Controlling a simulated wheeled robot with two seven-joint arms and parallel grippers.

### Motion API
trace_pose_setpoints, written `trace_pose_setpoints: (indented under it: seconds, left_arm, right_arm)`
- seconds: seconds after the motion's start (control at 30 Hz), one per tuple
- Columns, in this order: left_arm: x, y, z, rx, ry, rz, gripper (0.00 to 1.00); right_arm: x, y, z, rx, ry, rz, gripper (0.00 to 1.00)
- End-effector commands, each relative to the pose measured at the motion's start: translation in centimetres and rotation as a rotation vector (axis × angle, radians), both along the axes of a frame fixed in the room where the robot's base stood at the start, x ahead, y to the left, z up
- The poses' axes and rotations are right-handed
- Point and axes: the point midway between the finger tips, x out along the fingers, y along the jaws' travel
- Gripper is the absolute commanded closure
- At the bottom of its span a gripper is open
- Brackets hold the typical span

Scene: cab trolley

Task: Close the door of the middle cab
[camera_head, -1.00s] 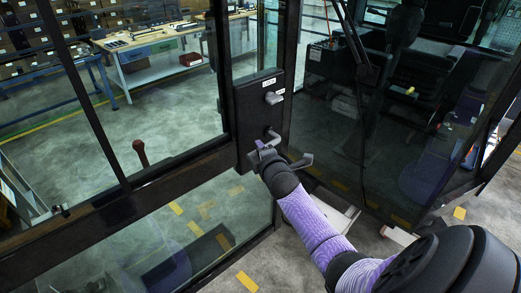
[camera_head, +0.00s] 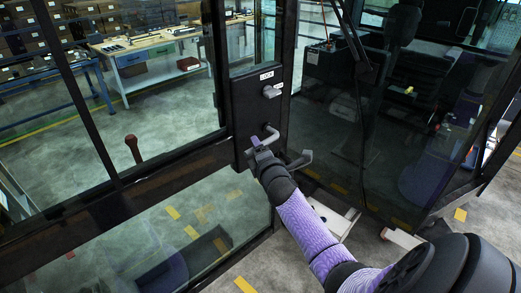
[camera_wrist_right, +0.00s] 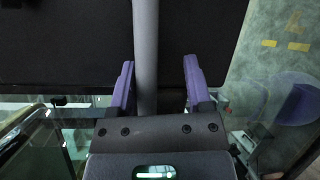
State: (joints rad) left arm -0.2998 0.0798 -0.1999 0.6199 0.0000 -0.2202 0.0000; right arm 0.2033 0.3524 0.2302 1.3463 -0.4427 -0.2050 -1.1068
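The cab door (camera_head: 180,160) is a glass panel in a black frame, filling the left of the head view. Its black lock panel (camera_head: 245,110) carries a label, a grey knob (camera_head: 271,92) and a grey handle (camera_head: 273,133). My right gripper (camera_head: 262,141) is at the handle. In the right wrist view the grey handle bar (camera_wrist_right: 146,60) runs between its two purple fingers (camera_wrist_right: 158,85). The fingers stand apart, with a clear gap on the right side of the bar. My left gripper is not in view.
Dark cab glass (camera_head: 430,130) with a seat behind it stands to the right. A workbench (camera_head: 150,50) and shelves show through the door glass. A light step-like piece (camera_head: 335,215) lies low beside my right arm. Floor with yellow marks is open below.

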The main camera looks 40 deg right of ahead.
Motion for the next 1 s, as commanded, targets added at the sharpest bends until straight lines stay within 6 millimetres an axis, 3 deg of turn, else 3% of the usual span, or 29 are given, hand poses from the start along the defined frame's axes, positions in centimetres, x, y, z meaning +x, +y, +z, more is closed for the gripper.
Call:
trace_pose_setpoints:
  seconds: [0.5,0.83,0.93,1.0]
  left_arm:
    - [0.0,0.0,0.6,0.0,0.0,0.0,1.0]
    - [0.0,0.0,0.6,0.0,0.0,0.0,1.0]
    - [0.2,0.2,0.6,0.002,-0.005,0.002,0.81]
    - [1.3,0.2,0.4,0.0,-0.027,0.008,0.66]
  right_arm:
    - [-8.1,3.7,0.7,0.0,0.002,0.001,0.39]
    - [-8.9,4.0,0.9,0.0,0.001,0.0,0.39]
    - [-8.9,4.1,0.5,0.01,0.005,0.0,0.39]
    - [-9.0,4.3,-0.9,0.043,0.02,0.001,0.39]
